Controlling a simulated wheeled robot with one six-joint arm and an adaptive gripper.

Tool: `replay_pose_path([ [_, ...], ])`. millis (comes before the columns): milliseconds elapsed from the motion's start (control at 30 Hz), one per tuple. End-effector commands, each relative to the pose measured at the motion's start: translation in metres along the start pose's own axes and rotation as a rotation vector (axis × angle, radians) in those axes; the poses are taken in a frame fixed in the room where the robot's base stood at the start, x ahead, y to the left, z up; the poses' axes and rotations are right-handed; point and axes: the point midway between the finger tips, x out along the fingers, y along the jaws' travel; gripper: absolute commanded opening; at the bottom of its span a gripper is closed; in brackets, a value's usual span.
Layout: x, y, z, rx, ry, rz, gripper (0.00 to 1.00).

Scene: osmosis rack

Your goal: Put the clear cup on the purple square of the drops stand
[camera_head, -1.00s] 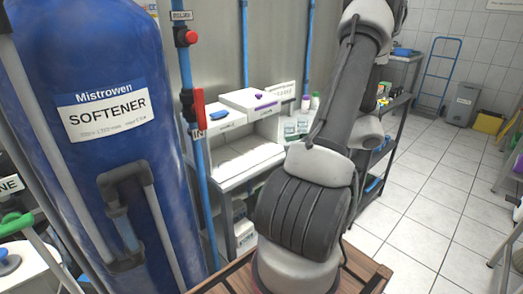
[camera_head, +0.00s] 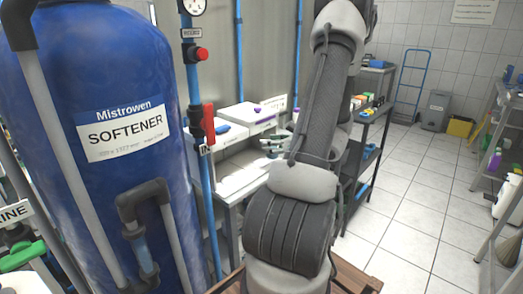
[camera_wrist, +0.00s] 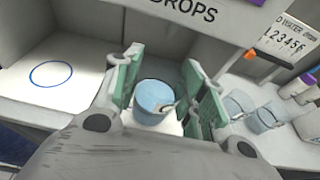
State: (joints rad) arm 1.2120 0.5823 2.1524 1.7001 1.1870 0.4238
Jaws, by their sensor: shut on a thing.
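In the wrist view, my gripper (camera_wrist: 165,92) has its two green-padded fingers on either side of a clear, bluish cup (camera_wrist: 152,97) and is shut on it. The cup is in front of the stand lettered DROPS (camera_wrist: 235,22), over a white surface; I cannot tell the gap beneath it. In the head view, my gripper (camera_head: 275,143) shows small by the white stands, and the cup cannot be made out. A purple strip (camera_head: 264,120) shows on a white stand there. No purple square can be clearly made out.
In the wrist view, a blue ring (camera_wrist: 52,74) marks a bare white surface at left. More clear cups (camera_wrist: 265,118) stand at right, near a numbered card (camera_wrist: 288,40). In the head view, a large blue softener tank (camera_head: 110,150) and a pipe with a red handle (camera_head: 208,124) stand at left.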

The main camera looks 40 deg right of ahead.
Motion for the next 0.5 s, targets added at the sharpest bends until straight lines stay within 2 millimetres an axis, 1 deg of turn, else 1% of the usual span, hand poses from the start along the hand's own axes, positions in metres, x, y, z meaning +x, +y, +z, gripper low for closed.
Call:
replay_pose_path([
  [33, 0.012, 0.001, 0.004, -0.003, -0.001, 0.004, 0.25],
  [133, 0.030, 0.001, 0.009, -0.001, 0.000, 0.003, 0.25],
  [400, 0.052, 0.000, 0.016, -0.001, -0.001, 0.002, 0.25],
  [500, 0.056, 0.000, -0.003, 0.006, 0.001, 0.001, 0.25],
])
